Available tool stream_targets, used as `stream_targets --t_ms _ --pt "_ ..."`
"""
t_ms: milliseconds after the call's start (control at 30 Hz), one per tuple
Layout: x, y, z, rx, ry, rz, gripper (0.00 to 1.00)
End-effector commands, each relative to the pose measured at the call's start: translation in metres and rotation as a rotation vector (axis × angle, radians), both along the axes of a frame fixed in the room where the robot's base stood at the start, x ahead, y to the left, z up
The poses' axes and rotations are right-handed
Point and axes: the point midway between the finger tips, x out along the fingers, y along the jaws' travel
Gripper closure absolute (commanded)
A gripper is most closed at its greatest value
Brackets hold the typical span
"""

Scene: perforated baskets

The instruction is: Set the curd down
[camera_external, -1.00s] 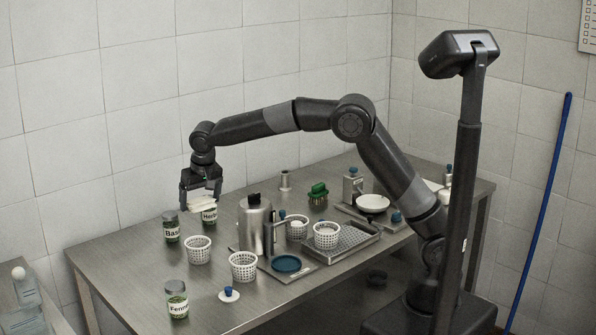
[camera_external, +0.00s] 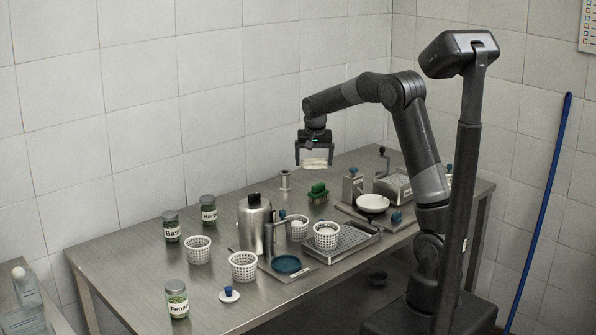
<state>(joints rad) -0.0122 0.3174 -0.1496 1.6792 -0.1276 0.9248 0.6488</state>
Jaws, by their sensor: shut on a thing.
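My gripper (camera_external: 314,165) is shut on a pale white curd (camera_external: 315,160), a flat piece held between its two fingers. It hangs in the air over the back of the steel table (camera_external: 215,292), above and behind the green brush (camera_external: 317,193). The curd touches nothing but the fingers. Several white perforated baskets stand upright on the table. Two on the left (camera_external: 198,252) (camera_external: 243,268) look empty from here.
A tall steel can (camera_external: 255,222) stands mid-table. Labelled jars (camera_external: 172,228) (camera_external: 209,212) (camera_external: 177,302) stand at the left. The table's left back corner is clear.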

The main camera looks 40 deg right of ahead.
Motion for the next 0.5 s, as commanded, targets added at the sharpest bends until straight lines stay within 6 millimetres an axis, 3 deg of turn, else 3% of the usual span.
stream_targets --t_ms 200,500 --pt "-0.017 -0.037 -0.003 0.002 0.000 -0.057 0.37" --pt "-0.014 -0.033 -0.048 0.001 0.000 -0.051 0.37"
